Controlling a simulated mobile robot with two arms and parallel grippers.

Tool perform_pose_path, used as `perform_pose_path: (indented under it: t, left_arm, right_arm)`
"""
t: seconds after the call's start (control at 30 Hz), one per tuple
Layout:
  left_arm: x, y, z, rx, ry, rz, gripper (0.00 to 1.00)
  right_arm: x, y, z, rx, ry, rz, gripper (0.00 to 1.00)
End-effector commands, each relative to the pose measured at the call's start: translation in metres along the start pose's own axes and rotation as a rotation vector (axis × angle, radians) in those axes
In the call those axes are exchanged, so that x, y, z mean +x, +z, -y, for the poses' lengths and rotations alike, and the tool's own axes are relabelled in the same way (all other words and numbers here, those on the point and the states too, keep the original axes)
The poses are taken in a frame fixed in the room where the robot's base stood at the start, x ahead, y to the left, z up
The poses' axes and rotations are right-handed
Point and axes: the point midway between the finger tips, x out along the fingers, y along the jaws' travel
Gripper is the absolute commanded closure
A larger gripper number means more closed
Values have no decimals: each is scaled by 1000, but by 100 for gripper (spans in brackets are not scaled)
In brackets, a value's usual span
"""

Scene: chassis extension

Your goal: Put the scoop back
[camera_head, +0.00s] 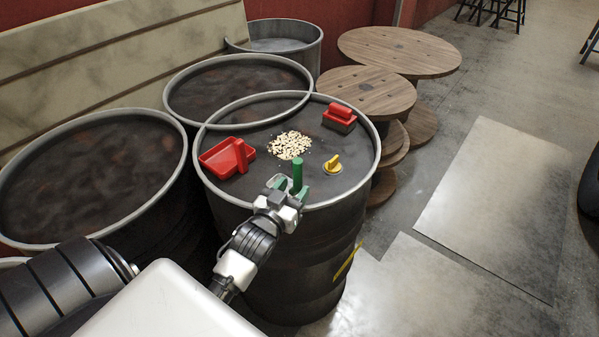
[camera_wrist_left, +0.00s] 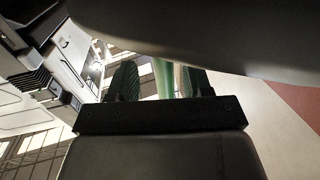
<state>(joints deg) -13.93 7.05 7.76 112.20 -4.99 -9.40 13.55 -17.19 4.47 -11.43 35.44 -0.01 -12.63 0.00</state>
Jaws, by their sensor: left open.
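An upright green handle (camera_head: 297,174), which looks like the scoop's, stands near the front rim of the closest dark drum (camera_head: 240,199). My left gripper (camera_head: 291,190) reaches it from the front, and its fingers are open. In the left wrist view the green handle (camera_wrist_left: 164,78) shows between the two dark ribbed fingertips of my left gripper (camera_wrist_left: 160,82), with gaps beside it. The scoop's lower part is mostly hidden by my gripper. A pile of pale pellets (camera_head: 289,145) lies behind it on the drum top. My right gripper is not in view.
On the same drum top are a red tray with an upright red part (camera_head: 222,160), a red block-like item (camera_head: 339,117) and a yellow knob (camera_head: 333,164). Other drums (camera_head: 92,172) stand left and behind. Wooden spools (camera_head: 400,50) stand at the back right; open floor lies right.

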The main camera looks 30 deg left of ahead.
Motion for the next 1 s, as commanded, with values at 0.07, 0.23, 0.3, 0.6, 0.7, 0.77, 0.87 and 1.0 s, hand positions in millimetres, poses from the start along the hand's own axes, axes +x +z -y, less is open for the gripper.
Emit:
perform_pose_path:
  t: [0.07, 0.23, 0.3, 0.6, 0.7, 0.77, 0.87, 1.0]
  left_arm:
    - [-19, -3, 0, -2, -1, 4, 50]
    - [-45, -2, 0, -1, -1, 2, 50]
    - [-52, -1, 0, -1, -1, 2, 50]
    - [-58, 0, -1, 0, 0, -1, 50]
    - [-56, 12, -10, -3, 17, 30, 50]
    - [-53, 31, -26, -4, 46, 79, 50]
    - [-53, 89, -62, 10, 118, 222, 50]
    - [-93, 218, -84, 59, 177, 531, 50]
  right_arm:
    - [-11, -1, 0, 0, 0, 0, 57]
    - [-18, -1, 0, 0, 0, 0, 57]
    - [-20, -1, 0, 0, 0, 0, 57]
    - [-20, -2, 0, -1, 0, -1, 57]
    - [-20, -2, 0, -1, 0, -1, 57]
    - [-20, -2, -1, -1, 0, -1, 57]
    - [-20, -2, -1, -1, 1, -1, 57]
    - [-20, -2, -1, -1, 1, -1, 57]
